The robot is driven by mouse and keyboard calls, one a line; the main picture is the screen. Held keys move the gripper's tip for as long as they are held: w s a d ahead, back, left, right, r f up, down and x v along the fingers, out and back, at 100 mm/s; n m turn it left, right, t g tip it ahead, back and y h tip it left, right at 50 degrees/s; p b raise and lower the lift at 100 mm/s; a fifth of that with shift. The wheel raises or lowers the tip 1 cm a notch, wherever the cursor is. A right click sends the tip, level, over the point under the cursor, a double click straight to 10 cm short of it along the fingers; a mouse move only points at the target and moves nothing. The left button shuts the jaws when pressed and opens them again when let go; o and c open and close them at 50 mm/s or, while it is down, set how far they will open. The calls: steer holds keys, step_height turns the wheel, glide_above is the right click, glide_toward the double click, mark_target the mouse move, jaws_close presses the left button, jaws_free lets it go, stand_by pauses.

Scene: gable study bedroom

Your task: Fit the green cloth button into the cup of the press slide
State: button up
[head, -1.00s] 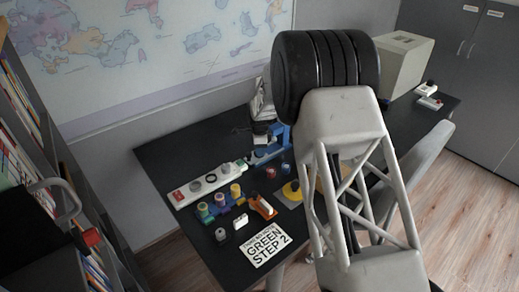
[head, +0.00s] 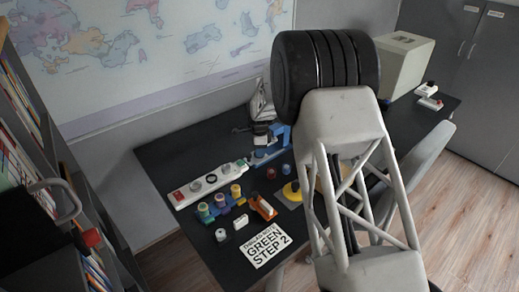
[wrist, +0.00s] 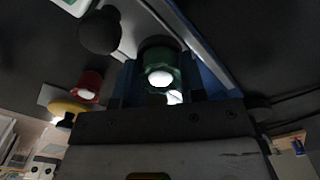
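The green cloth button (wrist: 165,62) shows in the wrist view as a dark green round piece with a bright white spot. My gripper (wrist: 160,86) has a finger on each side of it and appears shut on it. In the head view the small gripper (head: 262,132) is by the blue press (head: 272,152) at the back of the desk, and the button cannot be made out there. A blue part (wrist: 208,72), likely of the press, lies right beside the fingers in the wrist view. The slide's cup is not clearly visible.
A red button (wrist: 88,86) and a yellow disc (wrist: 66,106) lie left of the fingers. On the desk are a white strip (head: 188,196), a blue rack of coloured pieces (head: 220,207), an orange item (head: 264,207) and a sign (head: 265,245).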

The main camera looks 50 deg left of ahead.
steer(key=shift+o, duration=0.3)
step_height(320, 180, up, 12)
steer(key=shift+r, duration=0.1)
stand_by(0.6)
steer(key=shift+w+d+r, duration=0.1)
stand_by(0.5)
